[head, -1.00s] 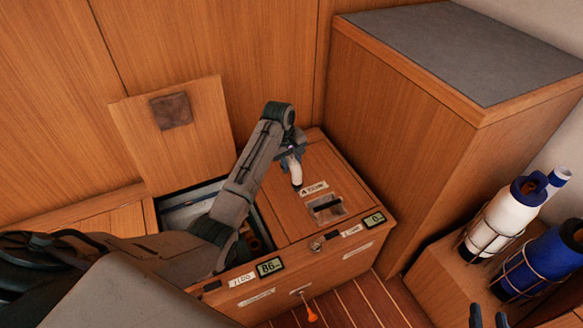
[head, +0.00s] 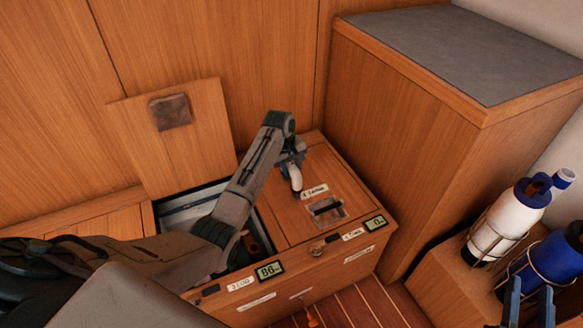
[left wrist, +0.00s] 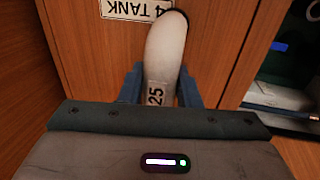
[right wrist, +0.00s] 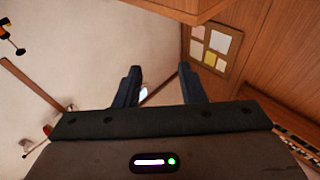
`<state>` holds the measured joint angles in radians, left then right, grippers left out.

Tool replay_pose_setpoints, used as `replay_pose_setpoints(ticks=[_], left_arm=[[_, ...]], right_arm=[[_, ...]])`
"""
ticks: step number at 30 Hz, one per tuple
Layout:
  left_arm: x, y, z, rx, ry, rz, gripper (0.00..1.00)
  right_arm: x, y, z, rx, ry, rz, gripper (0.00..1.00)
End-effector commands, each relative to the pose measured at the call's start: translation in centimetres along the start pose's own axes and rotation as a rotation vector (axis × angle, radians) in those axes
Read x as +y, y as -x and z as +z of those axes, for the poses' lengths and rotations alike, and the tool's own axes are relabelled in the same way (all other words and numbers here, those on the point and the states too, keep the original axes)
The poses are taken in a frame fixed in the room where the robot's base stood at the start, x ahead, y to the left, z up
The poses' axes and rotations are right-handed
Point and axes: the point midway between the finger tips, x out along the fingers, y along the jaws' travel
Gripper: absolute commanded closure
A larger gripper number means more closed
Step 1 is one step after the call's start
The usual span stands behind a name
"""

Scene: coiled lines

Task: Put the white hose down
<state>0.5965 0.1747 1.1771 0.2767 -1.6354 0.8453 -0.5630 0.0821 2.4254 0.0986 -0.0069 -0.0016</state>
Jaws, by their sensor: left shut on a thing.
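The white hose (head: 294,179) shows as a short pale end piece with a dark tip. It is above the closed wooden lid beside the "4" tank label. My left gripper (head: 290,163) is shut on it. In the left wrist view the white hose (left wrist: 166,50) carries the number 25 and sits between the fingers of the left gripper (left wrist: 160,88), its tip near the tank label. I cannot tell whether the tip touches the lid. My right gripper (head: 527,305) is at the bottom right; in the right wrist view its fingers are apart and empty.
A raised wooden lid (head: 205,125) leans back behind an open locker compartment (head: 185,207). The closed lid has a recessed latch (head: 327,208). Displays read 86 and 0. A tall grey-topped cabinet (head: 400,140) stands right. White (head: 512,217) and blue (head: 553,262) bottles stand in racks.

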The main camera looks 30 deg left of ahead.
Motion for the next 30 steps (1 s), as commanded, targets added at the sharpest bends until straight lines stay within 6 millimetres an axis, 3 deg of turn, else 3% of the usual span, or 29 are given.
replay_pose_setpoints(ticks=[5, 6, 9, 19, 21, 30], left_arm=[[0.0, -0.2, 0.0, 0.000, 0.000, 0.000, 0.97], [0.0, -0.2, 0.0, 0.000, 0.000, 0.000, 0.62], [0.0, -0.2, 0.0, 0.000, 0.000, 0.000, 0.48], [0.0, -0.1, 0.0, 0.000, 0.000, 0.000, 0.48], [0.1, 0.3, 0.0, 0.001, 0.000, 0.001, 0.48], [0.1, 4.4, -0.1, 0.003, 0.000, 0.001, 0.48]], right_arm=[[0.0, 0.2, 0.5, -0.031, -0.005, 0.001, 0.64], [0.0, 0.2, 0.6, -0.034, -0.005, 0.001, 0.64], [0.0, 0.2, 0.7, -0.035, -0.005, 0.001, 0.64], [0.0, 0.2, 0.6, -0.027, -0.004, 0.002, 0.64], [0.0, 0.0, -0.1, 0.002, 0.000, 0.000, 0.64], [-0.3, 2.7, 5.5, -0.339, -0.046, 0.005, 0.64]])
